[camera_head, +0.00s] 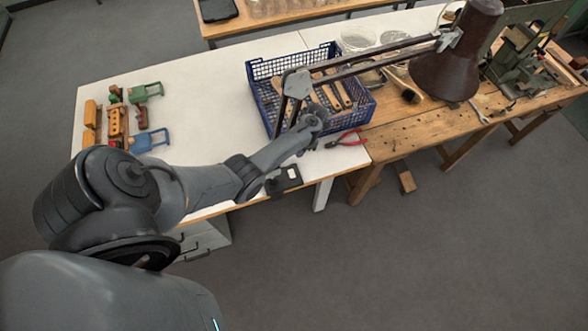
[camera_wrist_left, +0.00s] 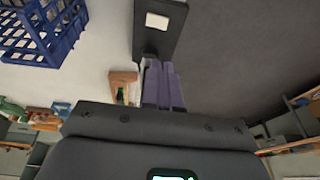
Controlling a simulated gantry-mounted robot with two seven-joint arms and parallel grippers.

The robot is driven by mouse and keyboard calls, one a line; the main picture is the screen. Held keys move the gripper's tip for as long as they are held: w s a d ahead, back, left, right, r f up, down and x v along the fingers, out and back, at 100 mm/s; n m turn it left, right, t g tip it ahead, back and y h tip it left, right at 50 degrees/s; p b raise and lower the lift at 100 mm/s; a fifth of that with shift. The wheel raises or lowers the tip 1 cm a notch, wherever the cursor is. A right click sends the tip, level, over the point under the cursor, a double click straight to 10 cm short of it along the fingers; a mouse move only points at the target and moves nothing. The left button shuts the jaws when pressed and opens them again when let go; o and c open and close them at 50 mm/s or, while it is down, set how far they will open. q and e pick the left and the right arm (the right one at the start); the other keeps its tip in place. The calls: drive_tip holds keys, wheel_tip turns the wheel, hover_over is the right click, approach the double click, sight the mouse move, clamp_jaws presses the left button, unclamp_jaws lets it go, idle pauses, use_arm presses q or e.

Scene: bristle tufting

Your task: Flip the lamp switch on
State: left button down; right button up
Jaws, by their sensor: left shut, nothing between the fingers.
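The lamp has a dark brown shade (camera_head: 458,62) hanging at the upper right on a jointed arm over the blue crate. I see no glow at the shade, and its inside is hidden. The switch, a black plate with a white rocker (camera_head: 290,173), sits at the front edge of the white table. It also shows at the top of the left wrist view (camera_wrist_left: 170,22). My left gripper (camera_head: 301,153) is just above and beyond the switch in the head view. Its purple fingers (camera_wrist_left: 162,65) are together and empty, pointing toward the plate; contact cannot be told.
The blue crate (camera_head: 262,92) with wooden-handled brushes stands behind my gripper. Red-handled pliers (camera_head: 345,139) lie to its right. Clamps and wooden blocks (camera_head: 117,122) lie on the left of the table. A wooden workbench (camera_head: 425,122) adjoins on the right.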

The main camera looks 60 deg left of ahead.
drive_tip(key=shift+d, duration=0.1)
use_arm(q)
drive_tip(key=b, duration=1)
hover_over(291, 176)
drive_tip(key=w, duration=0.1)
drive_tip(key=f, duration=1.2)
drive_tip(key=shift+w+a, duration=0.1)
drive_tip(key=shift+w, duration=0.1)
drive_tip(key=shift+f+b, duration=0.8)
drive_tip(key=shift+b, duration=0.3)
use_arm(e)
wheel_tip(291, 176, down, 12)
drive_tip(key=shift+f, duration=0.1)
